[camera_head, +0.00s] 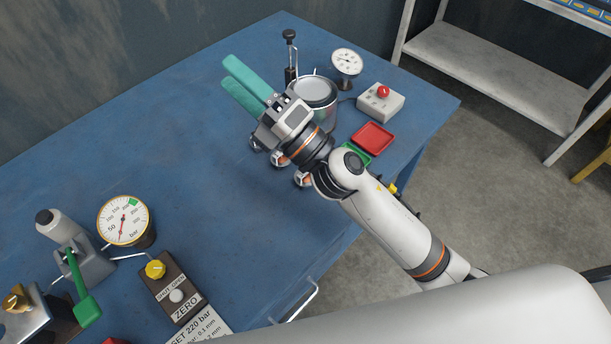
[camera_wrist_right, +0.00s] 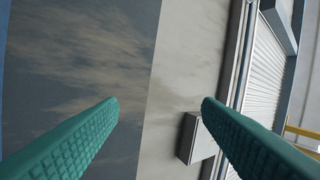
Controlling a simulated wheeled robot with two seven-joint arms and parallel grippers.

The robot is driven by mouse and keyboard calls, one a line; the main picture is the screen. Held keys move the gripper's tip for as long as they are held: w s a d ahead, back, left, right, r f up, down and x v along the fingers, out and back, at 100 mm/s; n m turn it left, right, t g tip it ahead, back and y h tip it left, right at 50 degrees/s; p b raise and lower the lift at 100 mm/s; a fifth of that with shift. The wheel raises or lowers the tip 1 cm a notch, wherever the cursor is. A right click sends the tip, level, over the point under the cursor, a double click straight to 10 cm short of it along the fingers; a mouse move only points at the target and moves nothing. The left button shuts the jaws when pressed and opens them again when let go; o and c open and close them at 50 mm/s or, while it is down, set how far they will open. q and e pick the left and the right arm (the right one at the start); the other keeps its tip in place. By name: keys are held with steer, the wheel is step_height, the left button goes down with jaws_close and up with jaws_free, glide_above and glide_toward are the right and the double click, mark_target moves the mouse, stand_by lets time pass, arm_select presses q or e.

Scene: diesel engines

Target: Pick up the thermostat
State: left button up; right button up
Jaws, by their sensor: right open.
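My right gripper (camera_head: 228,72) is raised over the far part of the blue table, with its two green fingers apart and nothing between them. In the right wrist view the gripper (camera_wrist_right: 160,103) points towards the walls, and no table object shows between the fingers. Small round metal parts, which look like thermostats, sit on the table below my wrist: one (camera_head: 280,159) and another (camera_head: 302,179). A further one at the left is mostly covered by my gripper. My arm hides part of them, so I cannot tell their full shape. My left gripper is not in view.
Behind my wrist stand a metal pot (camera_head: 316,91), a dial gauge (camera_head: 347,62) and a grey box with a red button (camera_head: 380,101). A red tray (camera_head: 373,137) lies right of my wrist. A pressure gauge (camera_head: 124,220) stands front left. The table's left middle is clear.

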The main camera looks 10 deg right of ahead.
steer(key=s+a+f+n+g+y, duration=0.1)
steer(key=s+a+f+n+g, duration=0.3)
steer(key=n+g, duration=0.6)
steer(key=s+a+f+n+g, duration=0.1)
steer(key=s+a+n+g, duration=0.2)
steer(key=a+n+g, duration=0.7)
steer(key=n+t+h, duration=0.3)
steer(key=n+h, duration=0.8)
steer(key=h, duration=0.7)
glide_above(303, 180)
steer(key=w, duration=0.1)
step_height(303, 180, down, 13)
steer(key=f+p, duration=0.1)
steer(key=f, duration=0.4)
steer(key=shift+w+d+f+p, duration=0.1)
steer(key=shift+d+f+p, duration=0.1)
steer(key=shift+f+p, duration=0.2)
steer(key=f, duration=0.1)
steer(key=f+p, duration=0.1)
steer(key=f, duration=0.1)
steer(key=f+p, duration=0.1)
steer(key=f, duration=0.1)
steer(key=shift+w+d+f, duration=0.1)
steer(key=shift+d+f, duration=0.1)
steer(key=shift+d, duration=0.05)
steer(key=shift+f, duration=0.25)
steer(key=c, duration=0.8)
